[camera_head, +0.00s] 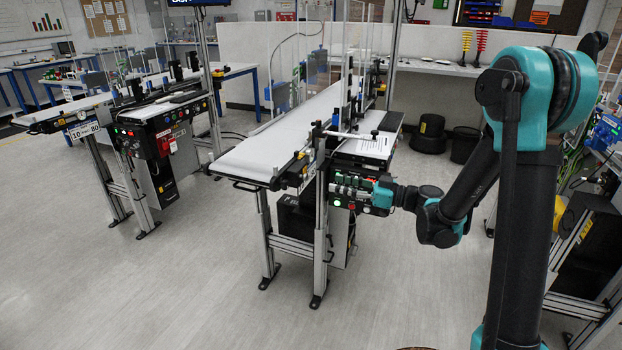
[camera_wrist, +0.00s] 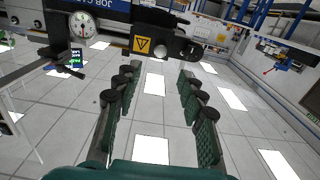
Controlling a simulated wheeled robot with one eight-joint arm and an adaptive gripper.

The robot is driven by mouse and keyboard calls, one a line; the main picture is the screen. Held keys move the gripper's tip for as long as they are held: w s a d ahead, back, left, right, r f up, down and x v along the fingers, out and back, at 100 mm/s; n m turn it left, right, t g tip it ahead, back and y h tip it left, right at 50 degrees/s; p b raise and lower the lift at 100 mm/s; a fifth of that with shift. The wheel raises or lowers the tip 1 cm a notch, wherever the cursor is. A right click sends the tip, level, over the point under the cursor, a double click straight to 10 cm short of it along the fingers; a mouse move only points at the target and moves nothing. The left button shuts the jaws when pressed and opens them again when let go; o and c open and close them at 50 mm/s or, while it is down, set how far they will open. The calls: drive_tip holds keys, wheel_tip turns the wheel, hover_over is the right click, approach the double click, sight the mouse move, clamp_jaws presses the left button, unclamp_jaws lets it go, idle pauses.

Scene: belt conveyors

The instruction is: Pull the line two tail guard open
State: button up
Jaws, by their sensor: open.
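In the wrist view my gripper (camera_wrist: 156,78) is open, with its two green-padded fingers spread and nothing between them. Just beyond the fingertips is a black part with a yellow warning triangle (camera_wrist: 143,46), which looks like the guard; a rounded dark end with holes lies to its right. I cannot tell whether the fingers touch it. In the head view my gripper (camera_head: 356,193) is at the near end of the middle conveyor (camera_head: 262,152), low beside its frame. The guard cannot be made out there behind my gripper.
A round gauge (camera_wrist: 83,25) shows at upper left in the wrist view. Another conveyor (camera_head: 75,108) with a red control box (camera_head: 168,141) stands at left in the head view. The floor in front is clear.

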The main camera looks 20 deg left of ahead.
sight(307, 177)
drive_tip(key=a, duration=1)
drive_tip(key=shift+w, duration=0.4)
drive_tip(key=shift+c, duration=0.5)
clamp_jaws()
